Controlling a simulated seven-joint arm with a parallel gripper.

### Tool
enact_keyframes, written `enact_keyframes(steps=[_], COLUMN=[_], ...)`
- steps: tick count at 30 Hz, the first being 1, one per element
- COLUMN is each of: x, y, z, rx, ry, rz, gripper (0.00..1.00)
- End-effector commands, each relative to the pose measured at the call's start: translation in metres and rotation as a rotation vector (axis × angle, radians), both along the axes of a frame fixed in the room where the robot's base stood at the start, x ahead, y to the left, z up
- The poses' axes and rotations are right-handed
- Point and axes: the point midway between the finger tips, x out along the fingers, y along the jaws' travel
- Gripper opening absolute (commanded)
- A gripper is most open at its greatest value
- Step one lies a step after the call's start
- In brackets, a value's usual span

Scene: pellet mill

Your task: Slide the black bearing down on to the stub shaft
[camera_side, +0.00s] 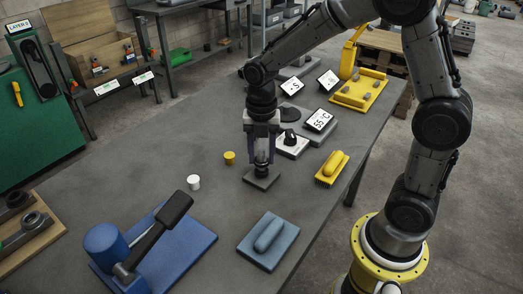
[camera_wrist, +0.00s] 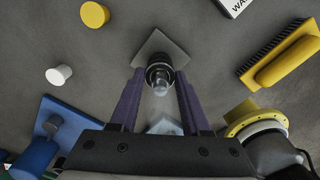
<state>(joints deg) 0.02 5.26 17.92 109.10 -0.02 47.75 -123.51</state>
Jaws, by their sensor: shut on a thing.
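The stub shaft stands upright on a small dark square plate (camera_side: 262,182); its rounded metal top (camera_wrist: 160,84) shows in the wrist view. My gripper (camera_side: 262,155) points down directly over the plate. Its two purple fingers (camera_wrist: 160,78) are shut on the black bearing (camera_wrist: 157,68), one on each side. The bearing appears to be around the shaft, with the shaft's top showing through its middle. In the side view the fingers hide most of the bearing, and I cannot tell whether it touches the plate.
A yellow brush (camera_side: 332,167) lies right of the plate. A yellow cap (camera_side: 229,158) and a white cap (camera_side: 193,182) stand left. A blue press (camera_side: 150,245) and a grey-blue float (camera_side: 268,241) are nearer. Display boxes (camera_side: 293,144) stand behind. Bare tabletop surrounds the plate.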

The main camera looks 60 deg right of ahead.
Motion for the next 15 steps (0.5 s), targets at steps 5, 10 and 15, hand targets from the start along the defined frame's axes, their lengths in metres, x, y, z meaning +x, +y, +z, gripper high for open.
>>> enact_keyframes(steps=[5,10,15], x=[0.000,0.000,0.000], y=[0.000,0.000,0.000], z=[-0.007,-0.014,-0.019], rx=[0.000,-0.001,0.000], ry=[0.000,0.001,-0.001], rz=[0.000,0.000,0.000], gripper=[0.00,0.00,0.00])
